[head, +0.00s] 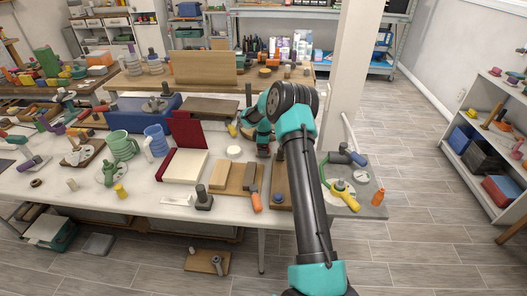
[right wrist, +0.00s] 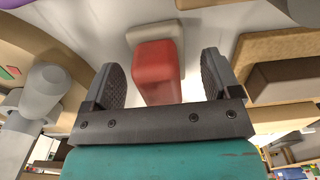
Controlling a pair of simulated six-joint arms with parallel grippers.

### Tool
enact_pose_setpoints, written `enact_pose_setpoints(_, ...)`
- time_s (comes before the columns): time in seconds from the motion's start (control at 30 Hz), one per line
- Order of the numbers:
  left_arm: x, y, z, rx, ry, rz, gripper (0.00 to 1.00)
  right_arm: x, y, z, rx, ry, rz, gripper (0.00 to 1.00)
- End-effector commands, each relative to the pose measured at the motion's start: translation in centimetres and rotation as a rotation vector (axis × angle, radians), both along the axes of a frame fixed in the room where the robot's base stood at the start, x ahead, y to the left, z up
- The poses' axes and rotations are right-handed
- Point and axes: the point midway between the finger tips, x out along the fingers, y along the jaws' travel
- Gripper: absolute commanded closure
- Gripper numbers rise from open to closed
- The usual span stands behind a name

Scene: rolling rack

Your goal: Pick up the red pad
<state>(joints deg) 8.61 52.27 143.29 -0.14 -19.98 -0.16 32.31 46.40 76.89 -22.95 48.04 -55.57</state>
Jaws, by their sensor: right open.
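The red pad (right wrist: 155,75) shows in the right wrist view as a rounded red block. It lies between the two dark fingers of my right gripper (right wrist: 161,62), with a gap on each side. The gripper is open and not closed on the pad. In the head view my right gripper (head: 262,148) points down over the white table, right of the middle. I cannot make out the pad there; the arm and gripper seem to hide it. My left gripper is not in view.
A pale beige block (right wrist: 157,34) lies just beyond the pad. A wooden board with a dark block (right wrist: 285,80) is close on the right. In the head view, a dark red upright panel (head: 188,130) and an orange-handled tool (head: 254,195) stand nearby on the crowded table.

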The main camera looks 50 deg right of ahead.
Motion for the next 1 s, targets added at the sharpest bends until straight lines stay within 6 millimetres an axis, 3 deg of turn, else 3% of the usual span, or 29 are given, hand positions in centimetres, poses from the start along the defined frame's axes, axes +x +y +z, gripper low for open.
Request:
enact_pose_setpoints(0.1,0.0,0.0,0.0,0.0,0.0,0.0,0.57,-0.04,-0.02,-0.84,0.0,0.001,0.0,0.17)
enact_pose_setpoints(0.57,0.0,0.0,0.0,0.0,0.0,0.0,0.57,0.0,0.0,-0.86,0.0,0.0,0.0,0.17)
enact_pose_setpoints(1.0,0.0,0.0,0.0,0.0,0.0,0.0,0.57,0.0,0.0,-0.85,0.0,0.0,0.0,0.57)
